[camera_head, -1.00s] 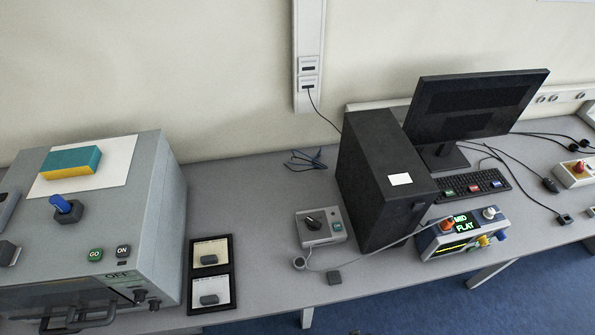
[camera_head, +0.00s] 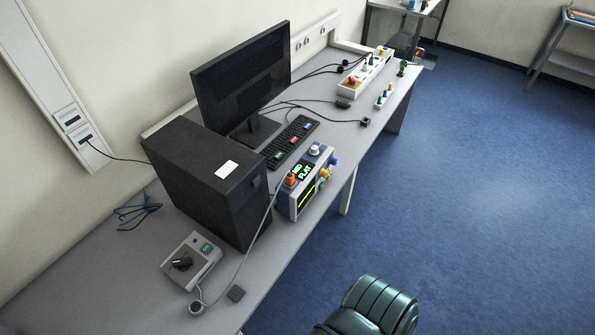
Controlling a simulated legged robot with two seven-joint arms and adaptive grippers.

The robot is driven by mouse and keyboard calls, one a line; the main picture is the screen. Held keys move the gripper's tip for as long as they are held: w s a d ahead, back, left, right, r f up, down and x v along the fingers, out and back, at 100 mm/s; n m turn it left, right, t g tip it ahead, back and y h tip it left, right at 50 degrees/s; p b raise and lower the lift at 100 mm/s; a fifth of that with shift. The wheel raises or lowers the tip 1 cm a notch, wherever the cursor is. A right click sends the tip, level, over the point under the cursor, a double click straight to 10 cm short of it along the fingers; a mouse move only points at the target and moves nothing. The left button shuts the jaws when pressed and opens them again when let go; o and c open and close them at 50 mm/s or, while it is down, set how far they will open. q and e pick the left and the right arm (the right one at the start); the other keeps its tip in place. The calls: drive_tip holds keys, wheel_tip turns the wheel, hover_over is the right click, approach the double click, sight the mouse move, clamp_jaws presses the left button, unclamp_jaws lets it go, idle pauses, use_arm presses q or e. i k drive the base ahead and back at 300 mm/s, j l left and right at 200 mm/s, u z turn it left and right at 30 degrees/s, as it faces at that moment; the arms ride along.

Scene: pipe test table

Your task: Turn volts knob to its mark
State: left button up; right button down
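Neither of my grippers is in view.
A grey box with a black knob (camera_head: 181,264) sits at lower left. A dark green ribbed shape (camera_head: 372,306), unclear what, is at the bottom. Blue floor (camera_head: 470,200) is open at right.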

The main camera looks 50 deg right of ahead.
sight(322, 173)
drive_tip(key=z, duration=1.7)
drive_tip(key=u, duration=0.4)
drive_tip(key=i+l+u, duration=0.1)
drive_tip(key=u, duration=0.3)
drive_tip(key=l+u, duration=0.2)
drive_tip(key=u, duration=0.2)
drive_tip(key=l+u, duration=0.15)
drive_tip(key=u, duration=0.25)
drive_tip(key=i+l+u, duration=0.1)
drive_tip(key=u, duration=0.3)
